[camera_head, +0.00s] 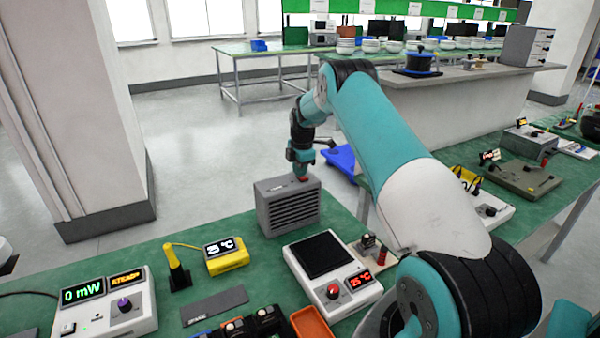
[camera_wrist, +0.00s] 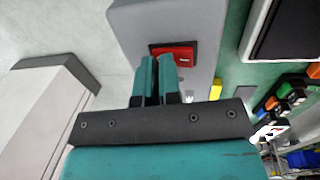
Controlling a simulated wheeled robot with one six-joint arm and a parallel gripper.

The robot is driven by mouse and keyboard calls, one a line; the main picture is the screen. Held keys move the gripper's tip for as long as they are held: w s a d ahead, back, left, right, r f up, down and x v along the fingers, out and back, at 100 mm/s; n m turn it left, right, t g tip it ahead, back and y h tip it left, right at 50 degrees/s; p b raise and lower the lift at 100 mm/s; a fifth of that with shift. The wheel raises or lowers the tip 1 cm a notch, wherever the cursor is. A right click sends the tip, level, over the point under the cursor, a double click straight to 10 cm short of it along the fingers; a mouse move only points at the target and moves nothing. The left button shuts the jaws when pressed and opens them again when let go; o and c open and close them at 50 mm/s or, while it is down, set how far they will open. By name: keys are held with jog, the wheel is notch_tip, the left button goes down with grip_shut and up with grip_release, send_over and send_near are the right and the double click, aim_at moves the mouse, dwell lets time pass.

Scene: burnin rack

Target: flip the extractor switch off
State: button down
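The extractor (camera_head: 290,208) is a grey box with a slatted front on the green bench, and its top fills the upper middle of the wrist view (camera_wrist: 205,25). Its red switch (camera_wrist: 178,51) sits in a dark frame on the top and shows as a small red spot in the head view (camera_head: 303,178). My gripper (camera_head: 302,165) is right above the switch, pointing down. In the wrist view its two teal fingers (camera_wrist: 158,62) are together, with nothing visible between them. The tips overlap the switch's near edge; I cannot tell whether they touch it or which way the switch is set.
A hot plate with a red display (camera_head: 333,272) stands right of the extractor. A yellow temperature meter (camera_head: 226,256) and a power meter (camera_head: 108,303) stand to the left. A white pillar (camera_head: 85,110) rises behind the bench at left. The bench just left of the extractor is clear.

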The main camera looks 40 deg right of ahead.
jog(key=shift+s+a+f, duration=0.15)
jog(key=shift+s+f, duration=0.1)
jog(key=shift+f, duration=0.25)
jog(key=shift+s+a, duration=0.2)
jog(key=shift+s, duration=0.45)
notch_tip(320, 180, up, 15)
jog(key=s, duration=0.1)
jog(key=shift+a+f, duration=0.15)
jog(key=shift+s, duration=0.1)
